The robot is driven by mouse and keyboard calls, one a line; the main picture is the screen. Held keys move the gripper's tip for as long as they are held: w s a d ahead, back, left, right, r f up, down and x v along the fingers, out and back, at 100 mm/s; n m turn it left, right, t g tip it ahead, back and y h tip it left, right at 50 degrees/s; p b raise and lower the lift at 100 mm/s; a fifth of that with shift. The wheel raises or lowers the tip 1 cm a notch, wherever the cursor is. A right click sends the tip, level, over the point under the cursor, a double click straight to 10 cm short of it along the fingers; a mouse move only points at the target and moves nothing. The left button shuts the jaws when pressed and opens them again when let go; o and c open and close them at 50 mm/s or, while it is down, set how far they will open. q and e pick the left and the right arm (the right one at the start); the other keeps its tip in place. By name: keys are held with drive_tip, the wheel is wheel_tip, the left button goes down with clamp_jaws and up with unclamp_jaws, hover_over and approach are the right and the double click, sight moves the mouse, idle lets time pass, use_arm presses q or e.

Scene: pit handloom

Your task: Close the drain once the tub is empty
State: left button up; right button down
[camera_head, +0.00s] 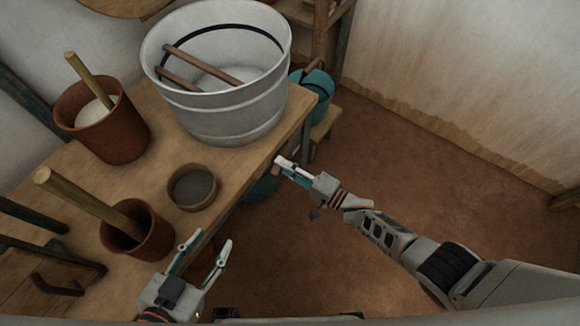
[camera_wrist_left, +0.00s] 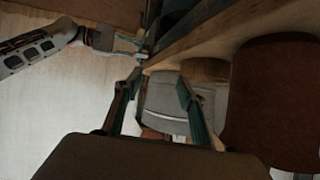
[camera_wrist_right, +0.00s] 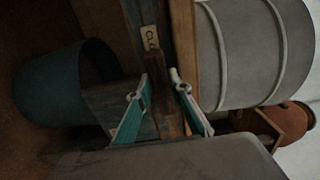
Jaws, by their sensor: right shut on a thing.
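The pale grey tub (camera_head: 225,120) stands on the bench, with a dark ring around its inner wall. Its bottom looks whitish; I cannot tell if liquid remains. In the right wrist view the tub (camera_wrist_right: 240,50) is at the right. My right gripper (camera_head: 281,163) is at the bench's front edge, below the tub. In its wrist view the gripper (camera_wrist_right: 160,90) is shut on a brown wooden handle (camera_wrist_right: 160,72), beside a label (camera_wrist_right: 150,37) reading "CLO", partly cut off. The drain opening is not visible. My left gripper (camera_head: 209,243) is open and empty near the bench's front.
Brown pots (camera_head: 110,135) (camera_head: 150,240) with wooden handles and a round bowl (camera_head: 194,187) stand on the bench (camera_head: 140,180). A teal bucket (camera_head: 316,88) is right of the tub. The floor (camera_head: 430,190) at right is clear.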

use_arm(q)
drive_tip(key=shift+s+f, duration=0.45)
use_arm(e)
drive_tip(key=shift+s, duration=0.1)
drive_tip(key=c, duration=1.8)
unclamp_jaws()
drive_tip(key=shift+c, duration=0.2)
use_arm(q)
drive_tip(key=shift+w+r, duration=0.3)
use_arm(e)
drive_tip(key=v, duration=1.2)
